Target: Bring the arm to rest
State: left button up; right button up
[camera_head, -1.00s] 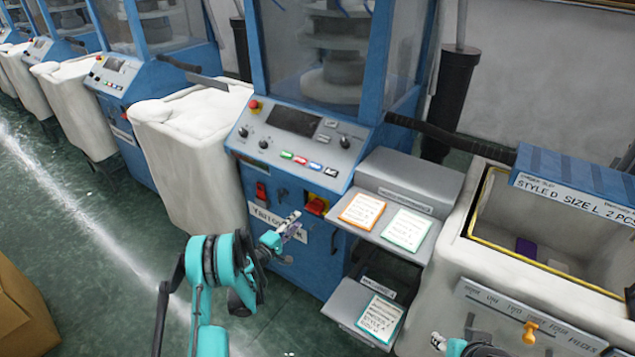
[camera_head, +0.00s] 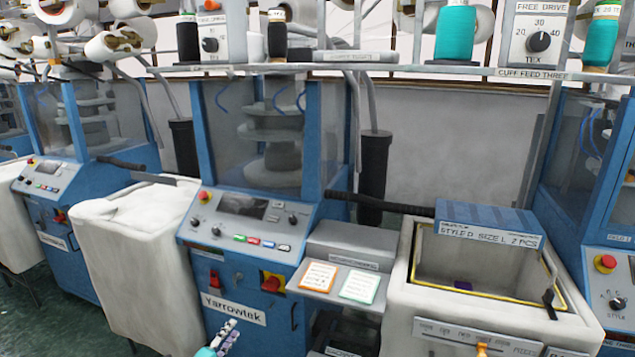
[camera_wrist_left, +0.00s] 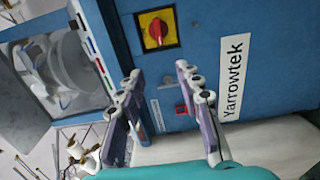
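My left gripper (camera_head: 224,338) shows at the bottom edge of the head view, in front of the blue knitting machine (camera_head: 250,335) and just below its Yarrowtek label (camera_head: 232,307). Only its purple-grey fingers and a bit of teal show; the rest of the arm is out of frame. In the left wrist view the two fingers (camera_wrist_left: 158,78) stand apart with nothing between them. Beyond them are the machine's blue front (camera_wrist_left: 205,25), a red rotary switch on a yellow plate (camera_wrist_left: 157,30) and the label (camera_wrist_left: 234,75).
A shelf with an orange-edged card (camera_head: 318,276) and a green-edged card (camera_head: 360,286) juts out right of the gripper. A pale bin (camera_head: 400,310) stands further right, and a white-covered bin (camera_head: 125,260) stands left. Green floor (camera_head: 20,325) shows at lower left.

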pick_arm(q)
jog(key=s+d+r+m+g, duration=0.35)
jog(key=s+d+r, duration=0.25)
jog(key=r, duration=0.4)
jog(key=s+d+r+m+g, duration=0.3)
jog(key=s+d+r+m, duration=0.25)
jog(key=r, duration=0.35)
jog(key=s+a+m+g+y, duration=0.1)
jog(key=s+m+g+y, duration=0.2)
jog(key=s, duration=2.6)
jog(key=m+y, duration=0.2)
jog(key=y, duration=0.1)
jog(key=shift+s+f, duration=0.3)
